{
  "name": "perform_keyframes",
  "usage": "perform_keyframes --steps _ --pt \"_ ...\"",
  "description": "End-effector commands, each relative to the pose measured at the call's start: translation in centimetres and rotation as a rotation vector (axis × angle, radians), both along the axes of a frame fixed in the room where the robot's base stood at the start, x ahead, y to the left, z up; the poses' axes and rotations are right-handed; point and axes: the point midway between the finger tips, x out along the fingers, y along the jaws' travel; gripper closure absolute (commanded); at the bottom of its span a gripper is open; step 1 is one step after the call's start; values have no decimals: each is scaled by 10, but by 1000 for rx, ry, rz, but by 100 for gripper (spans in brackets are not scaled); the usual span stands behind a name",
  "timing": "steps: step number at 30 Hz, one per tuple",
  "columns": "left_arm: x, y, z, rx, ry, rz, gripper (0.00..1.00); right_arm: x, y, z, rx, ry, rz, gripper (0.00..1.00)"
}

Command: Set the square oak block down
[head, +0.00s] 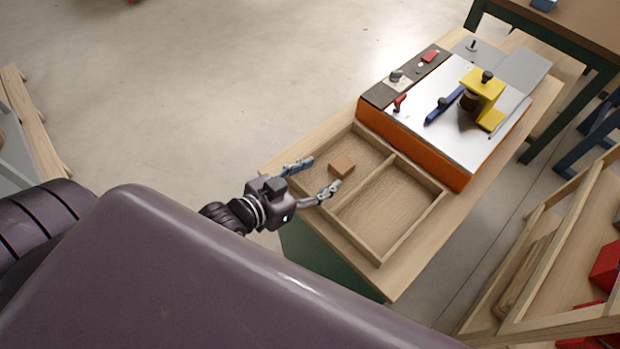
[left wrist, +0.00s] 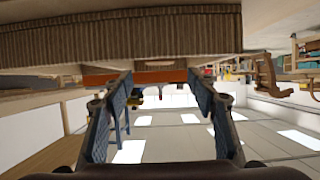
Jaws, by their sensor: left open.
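I cannot make out the block there. My right gripper is not in view.
The tray sits on a wooden bench (head: 404,280). Beyond it is an orange-sided machine (head: 410,140) with a yellow clamp (head: 484,90) and blue bar. The tray's near-right compartment (head: 390,205) is empty. A wooden rack (head: 540,260) stands at the right.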

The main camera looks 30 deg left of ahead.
Motion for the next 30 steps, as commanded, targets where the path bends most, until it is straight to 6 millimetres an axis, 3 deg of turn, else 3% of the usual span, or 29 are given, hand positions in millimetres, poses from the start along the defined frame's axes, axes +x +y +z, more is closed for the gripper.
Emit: perform_keyframes --steps 3,9,30 --pt "-14 5 4 0 2 0 47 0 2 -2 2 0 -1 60" --pt "-24 9 10 0 0 0 47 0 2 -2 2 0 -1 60" --pt "-24 9 11 -1 0 0 47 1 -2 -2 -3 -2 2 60"
